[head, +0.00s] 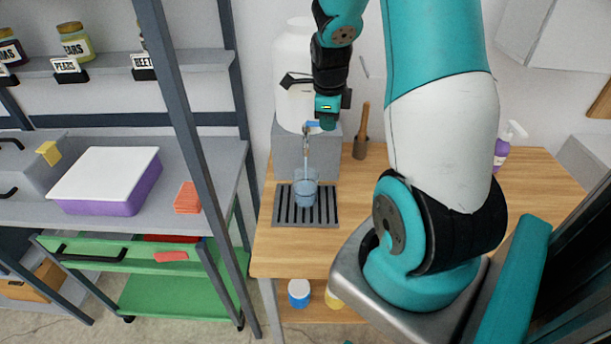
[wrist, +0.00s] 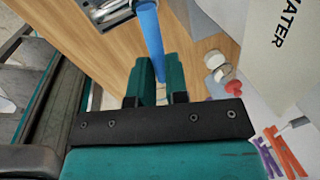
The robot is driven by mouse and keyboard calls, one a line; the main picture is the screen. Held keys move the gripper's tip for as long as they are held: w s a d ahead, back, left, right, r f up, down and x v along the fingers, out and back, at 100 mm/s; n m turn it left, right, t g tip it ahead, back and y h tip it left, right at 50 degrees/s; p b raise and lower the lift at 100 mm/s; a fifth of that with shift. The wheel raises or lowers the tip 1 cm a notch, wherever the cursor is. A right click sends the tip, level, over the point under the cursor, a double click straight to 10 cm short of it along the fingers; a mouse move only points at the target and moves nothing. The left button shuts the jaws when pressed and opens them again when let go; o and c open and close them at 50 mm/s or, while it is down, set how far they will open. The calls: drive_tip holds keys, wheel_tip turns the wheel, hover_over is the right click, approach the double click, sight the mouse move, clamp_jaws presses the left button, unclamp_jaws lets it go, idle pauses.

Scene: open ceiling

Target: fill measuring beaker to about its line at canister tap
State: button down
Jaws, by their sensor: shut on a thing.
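The clear measuring beaker (head: 305,190) stands upright on the dark slatted drip tray (head: 325,217) under the tap (head: 328,152). A thin stream of water runs down from the tap into it, and bluish water shows inside; its line is too small to make out. The white canister (head: 292,50) stands on a grey block behind; its side reads WATER in the wrist view (wrist: 262,50). My gripper (head: 325,119) is at the tap, shut on the blue tap lever (head: 312,124). In the wrist view the lever (wrist: 150,30) runs between the two fingers (wrist: 152,85).
The wooden table (head: 280,250) has free room right of the tray. Left, a metal shelf post (head: 190,110) stands before a purple-and-white tub (head: 105,180).

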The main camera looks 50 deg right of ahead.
idle(0.5)
drive_tip(key=shift+w+d+n, duration=0.15)
drive_tip(key=shift+d+n, duration=0.1)
drive_tip(key=shift+n, duration=0.4)
drive_tip(key=shift+w+d+n, duration=0.15)
drive_tip(key=shift+d+n, duration=0.05)
drive_tip(key=shift+n, duration=0.45)
drive_tip(key=c, duration=1)
unclamp_jaws()
drive_tip(key=r, duration=0.5)
drive_tip(key=s+a+r+b, duration=0.1)
drive_tip(key=r, duration=0.5)
drive_tip(key=s+a+r+b, duration=0.1)
drive_tip(key=r, duration=0.5)
drive_tip(key=shift+s+a, duration=0.15)
drive_tip(key=shift+a, duration=0.05)
